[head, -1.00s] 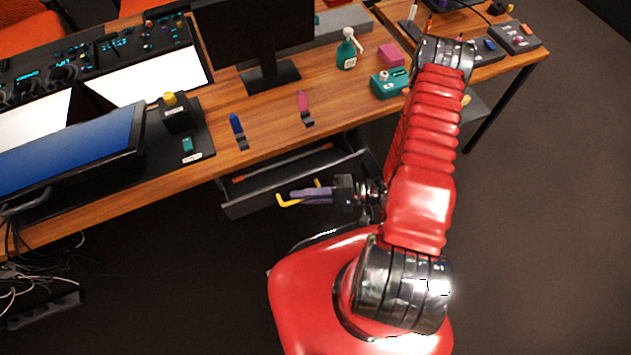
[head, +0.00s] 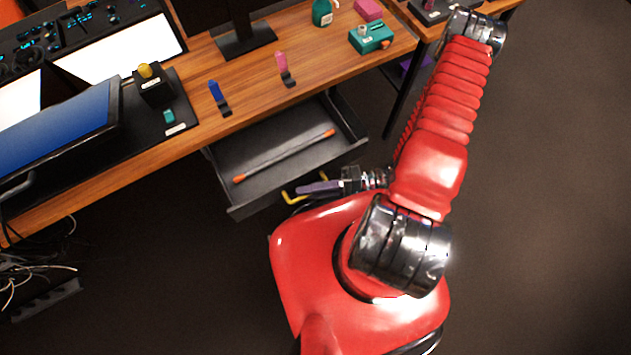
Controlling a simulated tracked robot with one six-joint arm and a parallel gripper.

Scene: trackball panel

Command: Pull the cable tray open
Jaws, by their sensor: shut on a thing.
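The cable tray (head: 222,160) is a dark grey drawer under the wooden desk. It stands well out from beneath the desk edge, its floor open to view. A long grey rod with orange ends (head: 285,155) lies in it. A yellow handle (head: 290,197) shows at the tray's front, partly hidden by my gripper. My gripper (head: 305,189), with purple-grey fingers, is at the front edge of the tray and is shut on the handle. The exact contact between fingers and handle is hidden.
The desk (head: 250,105) holds a blue marker (head: 215,91), a pink marker (head: 281,63), a teal box (head: 371,37) and monitors. A dark desk leg (head: 401,95) stands right of the tray. Loose cables (head: 35,270) lie at the lower left.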

